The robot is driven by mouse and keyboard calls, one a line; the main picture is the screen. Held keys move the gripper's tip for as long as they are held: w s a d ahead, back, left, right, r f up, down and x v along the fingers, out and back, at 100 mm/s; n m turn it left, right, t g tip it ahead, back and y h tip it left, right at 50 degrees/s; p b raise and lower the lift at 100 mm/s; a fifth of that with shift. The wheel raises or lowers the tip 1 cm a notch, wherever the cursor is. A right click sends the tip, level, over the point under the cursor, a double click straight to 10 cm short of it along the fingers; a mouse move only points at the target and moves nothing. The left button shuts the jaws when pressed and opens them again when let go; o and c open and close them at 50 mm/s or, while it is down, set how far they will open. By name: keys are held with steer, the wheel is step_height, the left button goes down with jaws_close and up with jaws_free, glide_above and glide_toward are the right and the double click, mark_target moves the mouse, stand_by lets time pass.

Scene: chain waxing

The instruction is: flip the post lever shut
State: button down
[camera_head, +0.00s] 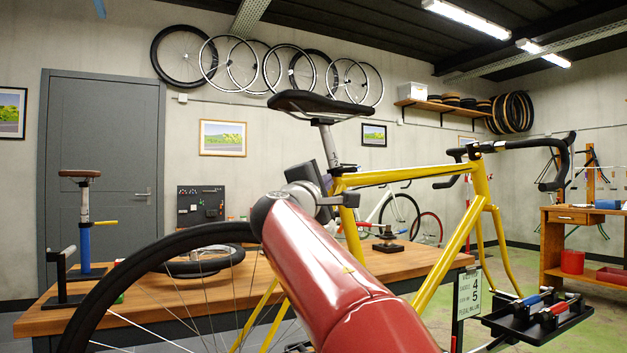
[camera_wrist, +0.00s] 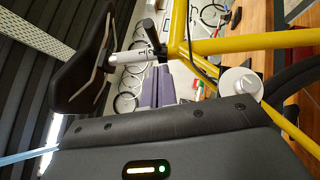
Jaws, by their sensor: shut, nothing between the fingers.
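A yellow bike frame (camera_head: 400,175) carries a black saddle (camera_head: 318,105) on a silver seat post (camera_head: 329,148). In the wrist view, the seat post (camera_wrist: 138,55) enters a dark collar (camera_wrist: 163,50) on the yellow frame (camera_wrist: 250,43). A short dark grip (camera_wrist: 148,27), which looks like the post lever, sticks out beside the post there. My grey gripper (camera_head: 325,200) is shut and empty, below the collar and close to the yellow seat tube. Its fingertips are hard to make out, and I cannot tell whether they touch anything.
A wooden workbench (camera_head: 185,297) stands behind the front wheel-sized black tyre (camera_head: 105,285). A blue post stand (camera_head: 84,245) is on its left end. A black tool tray (camera_head: 540,318) sits at right.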

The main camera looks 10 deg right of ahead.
mark_target(344, 171)
steer(key=shift+w+d+r+p, duration=0.15)
steer(key=shift+d+r, duration=0.2)
steer(key=shift+d, duration=0.45)
steer(key=shift+d+r+p, duration=0.15)
steer(key=shift+d+r, duration=0.15)
steer(key=shift+d, duration=0.45)
